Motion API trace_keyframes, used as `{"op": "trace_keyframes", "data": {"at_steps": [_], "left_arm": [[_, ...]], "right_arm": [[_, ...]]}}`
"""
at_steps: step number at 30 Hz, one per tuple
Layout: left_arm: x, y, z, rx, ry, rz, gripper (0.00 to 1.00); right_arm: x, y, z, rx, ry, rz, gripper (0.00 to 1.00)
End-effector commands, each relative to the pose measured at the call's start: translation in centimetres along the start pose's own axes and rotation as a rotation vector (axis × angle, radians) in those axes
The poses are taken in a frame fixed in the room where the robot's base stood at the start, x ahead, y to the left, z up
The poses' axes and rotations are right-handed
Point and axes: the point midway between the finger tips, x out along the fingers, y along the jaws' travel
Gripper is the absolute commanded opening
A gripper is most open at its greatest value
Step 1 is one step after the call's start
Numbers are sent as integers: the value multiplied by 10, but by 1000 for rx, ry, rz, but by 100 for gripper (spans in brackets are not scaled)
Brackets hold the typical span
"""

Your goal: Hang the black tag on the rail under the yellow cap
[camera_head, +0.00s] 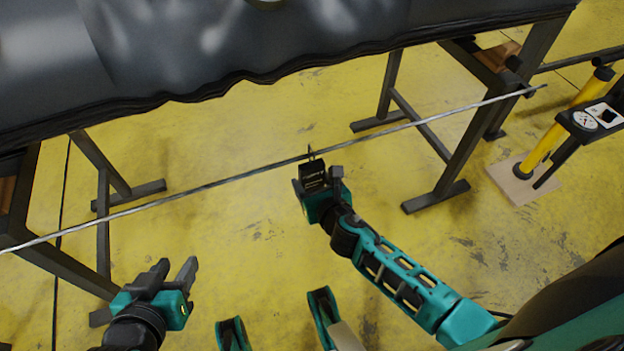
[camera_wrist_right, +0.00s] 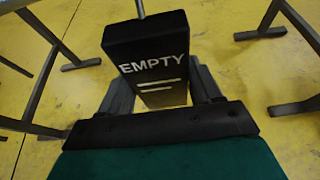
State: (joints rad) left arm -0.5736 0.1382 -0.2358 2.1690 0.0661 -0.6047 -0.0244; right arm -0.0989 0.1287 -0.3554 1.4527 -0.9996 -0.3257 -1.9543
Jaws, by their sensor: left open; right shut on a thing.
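My right gripper (camera_head: 318,180) is shut on the black tag (camera_head: 313,173) and holds it up at the thin grey rail (camera_head: 220,182). The tag's thin hook (camera_head: 311,152) overlaps the rail in the head view; I cannot tell whether it is over the rail or just in front of it. In the right wrist view the tag (camera_wrist_right: 152,62) stands between the fingers, reads "EMPTY", and has a thin stem at its top. My left gripper (camera_head: 176,270) is open and empty, low at the left. I cannot clearly make out a yellow cap; a round part is cut off at the top edge.
A dark grey inflatable boat (camera_head: 150,50) lies on dark trestles (camera_head: 455,120) behind the rail. A yellow pump (camera_head: 560,120) with a gauge stands on a wooden board (camera_head: 520,187) at the right. The yellow floor in front of the rail is largely clear.

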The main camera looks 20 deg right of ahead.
Motion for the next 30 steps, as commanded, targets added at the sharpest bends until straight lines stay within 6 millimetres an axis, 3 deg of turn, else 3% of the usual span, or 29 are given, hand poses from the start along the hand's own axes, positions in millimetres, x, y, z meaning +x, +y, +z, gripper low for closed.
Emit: {"op": "trace_keyframes", "data": {"at_steps": [10, 11, 20, 30], "left_arm": [[1, 1, -4, 0, 9, 4, 43], [1, 1, -4, 0, 10, 4, 43], [2, 1, -5, 0, 12, 3, 43], [0, 1, -7, -1, 11, 2, 43]], "right_arm": [[1, 0, -1, 0, -1, 1, 32], [1, 0, -1, 0, -1, 1, 66], [1, 0, -1, 0, -1, 1, 93], [-7, 0, -1, 1, 1, 1, 93]]}}
